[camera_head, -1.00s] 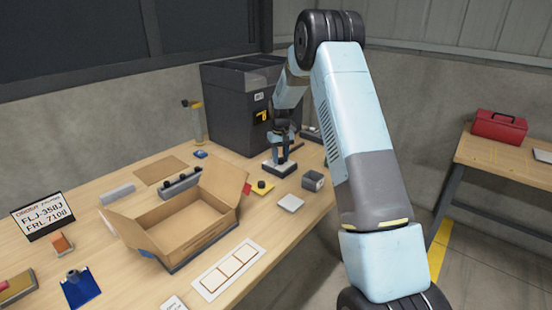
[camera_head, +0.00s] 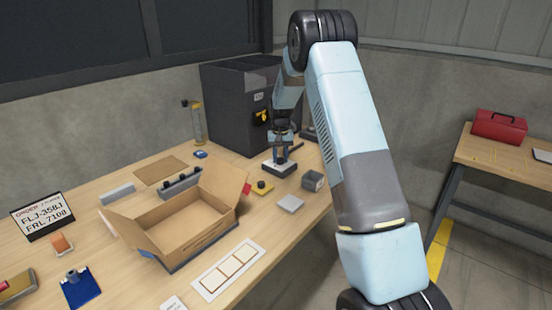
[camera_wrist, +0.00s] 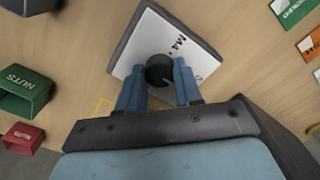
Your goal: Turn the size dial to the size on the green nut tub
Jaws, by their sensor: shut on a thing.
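The size dial is a black round knob (camera_wrist: 159,70) on a white-faced block (camera_wrist: 148,38) in the wrist view. A marking that reads like M4 is printed beside the knob. My gripper (camera_wrist: 158,82) has its two blue fingers on either side of the knob and is shut on it. In the head view my gripper (camera_head: 281,158) points down over the dial block (camera_head: 279,170) on the bench. A green tub (camera_wrist: 28,88) marked NUTS is at the left of the wrist view. I cannot read a size on it.
A red NUTS tub (camera_wrist: 23,138) sits near the green one. In the head view a dark bin unit (camera_head: 237,105) stands behind the dial.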

